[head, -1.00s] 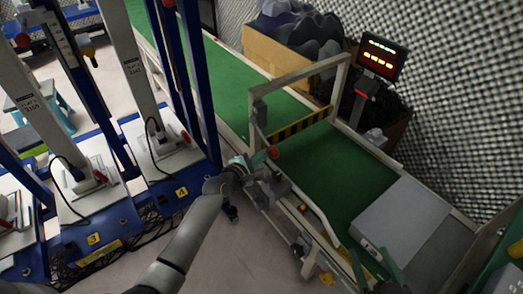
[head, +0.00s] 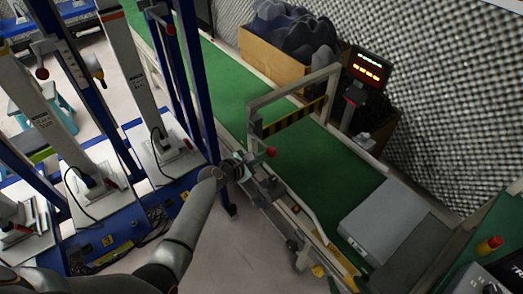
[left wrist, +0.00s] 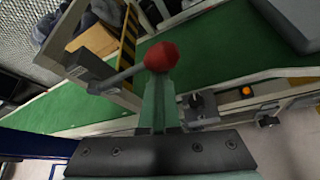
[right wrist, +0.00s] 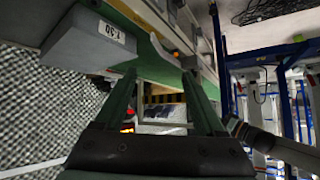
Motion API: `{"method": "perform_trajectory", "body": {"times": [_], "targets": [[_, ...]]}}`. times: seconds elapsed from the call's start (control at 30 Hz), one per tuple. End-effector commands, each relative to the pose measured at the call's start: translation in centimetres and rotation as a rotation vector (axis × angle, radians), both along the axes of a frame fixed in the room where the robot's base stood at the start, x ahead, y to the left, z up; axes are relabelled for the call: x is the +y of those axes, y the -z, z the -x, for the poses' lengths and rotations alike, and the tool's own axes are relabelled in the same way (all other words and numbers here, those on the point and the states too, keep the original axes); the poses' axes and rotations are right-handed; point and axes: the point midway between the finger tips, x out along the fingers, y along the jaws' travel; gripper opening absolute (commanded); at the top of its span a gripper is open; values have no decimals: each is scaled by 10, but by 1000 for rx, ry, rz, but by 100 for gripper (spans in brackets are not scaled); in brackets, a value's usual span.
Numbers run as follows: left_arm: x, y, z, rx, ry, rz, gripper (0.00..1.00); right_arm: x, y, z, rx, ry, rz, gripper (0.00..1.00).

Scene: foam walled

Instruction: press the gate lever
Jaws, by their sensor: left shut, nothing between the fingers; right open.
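The gate lever ends in a red ball knob (head: 271,152) beside the near side of the belt; it also shows in the left wrist view (left wrist: 161,56), on a grey rod. My left gripper (head: 246,160) is shut and empty, just left of the knob. In the left wrist view its green fingertips (left wrist: 158,82) overlap the knob's lower edge; I cannot tell whether they touch. The gate's yellow-black striped bar (head: 293,117) hangs across the belt inside a pale frame (head: 292,89). My right gripper (right wrist: 160,85) is open and empty in the right wrist view.
A grey box (head: 385,222) lies on the green belt (head: 318,168), near side of the gate; its T-30 label shows in the right wrist view (right wrist: 100,35). Blue-framed stations (head: 150,205) are close on the left.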

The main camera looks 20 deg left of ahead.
Motion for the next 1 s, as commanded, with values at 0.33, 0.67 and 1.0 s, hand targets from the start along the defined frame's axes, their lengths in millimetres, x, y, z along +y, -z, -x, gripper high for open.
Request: {"method": "perform_trajectory", "body": {"times": [0.33,0.67,1.0], "targets": [[0,-46,-5,180,3,247,0,-28,-36,17,5,53,32,72],[6,-60,-10,252,3,340,0,-27,-57,16,5,52,31,72],[10,-64,-12,250,0,336,0,-27,-62,16,5,52,30,72]]}}
